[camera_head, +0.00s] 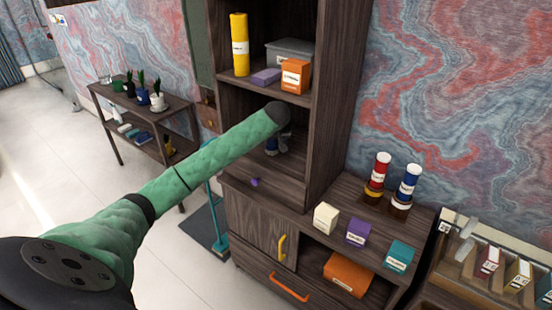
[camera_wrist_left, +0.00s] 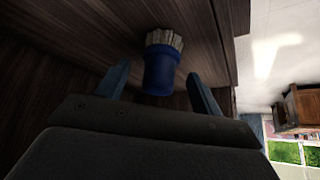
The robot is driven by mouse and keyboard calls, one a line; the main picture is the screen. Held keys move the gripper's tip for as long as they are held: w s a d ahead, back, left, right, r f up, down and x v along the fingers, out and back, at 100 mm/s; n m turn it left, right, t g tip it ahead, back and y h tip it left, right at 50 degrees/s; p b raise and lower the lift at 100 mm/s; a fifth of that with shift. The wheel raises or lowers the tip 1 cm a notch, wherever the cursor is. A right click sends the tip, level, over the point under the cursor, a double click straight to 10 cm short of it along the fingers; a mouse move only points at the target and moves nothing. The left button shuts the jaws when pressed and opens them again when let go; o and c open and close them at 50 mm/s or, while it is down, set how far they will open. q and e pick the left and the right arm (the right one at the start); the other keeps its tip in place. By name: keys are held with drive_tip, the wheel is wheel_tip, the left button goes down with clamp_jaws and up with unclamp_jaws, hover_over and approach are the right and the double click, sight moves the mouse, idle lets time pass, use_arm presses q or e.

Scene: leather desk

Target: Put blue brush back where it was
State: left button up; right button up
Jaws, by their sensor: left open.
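The blue brush (camera_wrist_left: 161,72) has a blue cylindrical body and pale bristles. In the left wrist view it stands on dark wood between the two fingers of my left gripper (camera_wrist_left: 156,80). The fingers are open, with a gap visible on each side of the brush. In the head view my left arm reaches into the open compartment of the tall dark cabinet (camera_head: 330,130), and the wrist hides most of the gripper (camera_head: 279,143). The brush is too small and covered there to tell apart clearly. My right gripper is not in view.
The shelf above holds a yellow cylinder (camera_head: 240,45), a grey box (camera_head: 289,52) and an orange box (camera_head: 295,77). A small purple object (camera_head: 254,182) lies near the compartment's front edge. Red (camera_head: 377,172) and blue (camera_head: 408,182) cylinders stand on the lower cabinet. Cabinet walls surround the gripper.

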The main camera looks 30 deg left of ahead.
use_arm(q)
drive_tip(key=s+d, duration=0.2)
drive_tip(key=s+d+b, duration=0.1)
drive_tip(key=s+d, duration=0.1)
drive_tip(key=s, duration=0.1)
drive_tip(key=s+d+b, duration=0.1)
drive_tip(key=s+d, duration=0.1)
drive_tip(key=shift+s+d+f, duration=0.2)
drive_tip(key=shift+s+d, duration=0.1)
drive_tip(key=shift+s, duration=0.1)
drive_tip(key=shift+s+d+b, duration=0.25)
drive_tip(key=shift+s+b, duration=0.05)
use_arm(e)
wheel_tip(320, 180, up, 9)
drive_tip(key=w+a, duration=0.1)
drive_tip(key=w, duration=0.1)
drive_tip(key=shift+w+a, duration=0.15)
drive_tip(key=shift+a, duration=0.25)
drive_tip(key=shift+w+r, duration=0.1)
